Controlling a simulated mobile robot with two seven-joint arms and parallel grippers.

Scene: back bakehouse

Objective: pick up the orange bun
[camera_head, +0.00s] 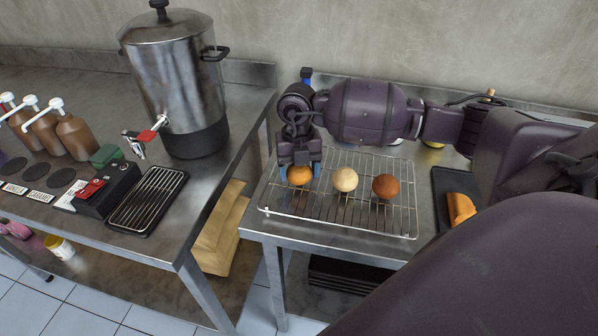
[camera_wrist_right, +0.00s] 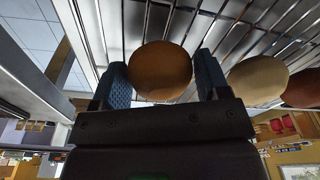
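The orange bun (camera_head: 299,175) sits on the wire cooling rack (camera_head: 372,229), leftmost of three buns in a row. My right gripper (camera_head: 300,171) points down over it, with one blue finger on each side. In the right wrist view the bun (camera_wrist_right: 160,72) fills most of the space between the fingers. The fingers stand wide apart and I see no clear grip on the bun. My left gripper is not in view.
A pale bun (camera_head: 345,179) and a reddish-brown bun (camera_head: 385,186) sit to the right on the rack. A dark tray (camera_head: 441,186) with orange-brown bread lies further right. A metal urn (camera_head: 178,75) stands on the left counter, across a gap.

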